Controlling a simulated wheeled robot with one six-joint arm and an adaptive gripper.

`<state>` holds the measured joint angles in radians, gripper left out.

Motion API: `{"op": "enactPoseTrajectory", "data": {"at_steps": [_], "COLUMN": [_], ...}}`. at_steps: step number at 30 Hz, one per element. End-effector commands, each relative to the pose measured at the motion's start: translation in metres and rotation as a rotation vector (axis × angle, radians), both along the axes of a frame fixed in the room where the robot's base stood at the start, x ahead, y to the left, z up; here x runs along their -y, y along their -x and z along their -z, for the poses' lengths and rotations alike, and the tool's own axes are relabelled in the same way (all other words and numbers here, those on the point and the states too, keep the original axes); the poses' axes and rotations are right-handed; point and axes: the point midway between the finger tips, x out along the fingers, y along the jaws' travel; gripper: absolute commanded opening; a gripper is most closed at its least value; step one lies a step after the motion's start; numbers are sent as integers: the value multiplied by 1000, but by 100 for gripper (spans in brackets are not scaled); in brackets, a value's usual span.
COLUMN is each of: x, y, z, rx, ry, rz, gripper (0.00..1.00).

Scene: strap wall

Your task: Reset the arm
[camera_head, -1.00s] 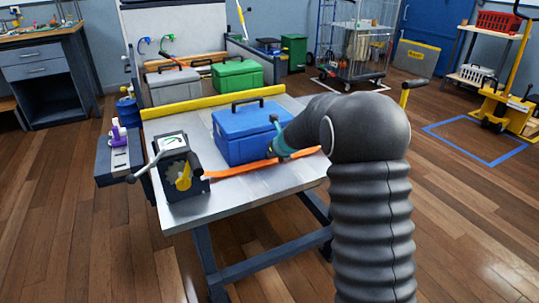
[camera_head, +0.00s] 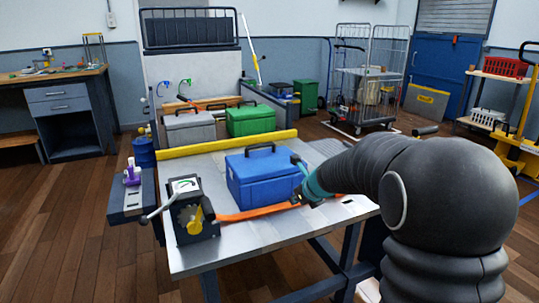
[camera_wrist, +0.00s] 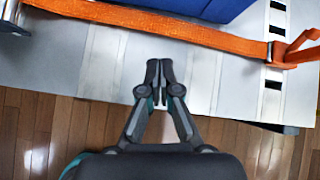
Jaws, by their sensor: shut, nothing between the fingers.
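My gripper (camera_wrist: 160,75) is shut and empty in the wrist view. It hangs over the front edge of the metal table (camera_head: 240,250), apart from the orange strap (camera_wrist: 160,22). In the head view my arm reaches in from the right, and the gripper end (camera_head: 302,192) shows close to the right side of a blue toolbox (camera_head: 262,180). The orange strap (camera_head: 255,212) runs along the table in front of the toolbox. A dark ratchet winch (camera_head: 192,215) with a crank handle stands at the table's left end.
A yellow bar (camera_head: 228,145) runs along the table's back edge. Behind it are a grey toolbox (camera_head: 188,127) and a green toolbox (camera_head: 250,120). A side shelf (camera_head: 128,198) holds a small purple-and-white item. A wire cage trolley (camera_head: 365,85) stands behind; wooden floor is open at left.

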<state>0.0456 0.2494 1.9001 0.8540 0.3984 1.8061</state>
Motion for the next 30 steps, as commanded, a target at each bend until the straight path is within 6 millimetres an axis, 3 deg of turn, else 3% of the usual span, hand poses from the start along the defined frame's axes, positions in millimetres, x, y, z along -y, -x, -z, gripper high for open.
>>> {"op": "enactPoseTrajectory", "data": {"at_steps": [6,11,21,30], "x": [-8,-9,4,27], "y": [40,90,228,327], "z": [34,40,15,-7], "rx": [8,44,181,232], "ry": [316,546,998,1269], "rz": [-467,-862,-1707,-2136], "gripper": [0,0,0,0]}}
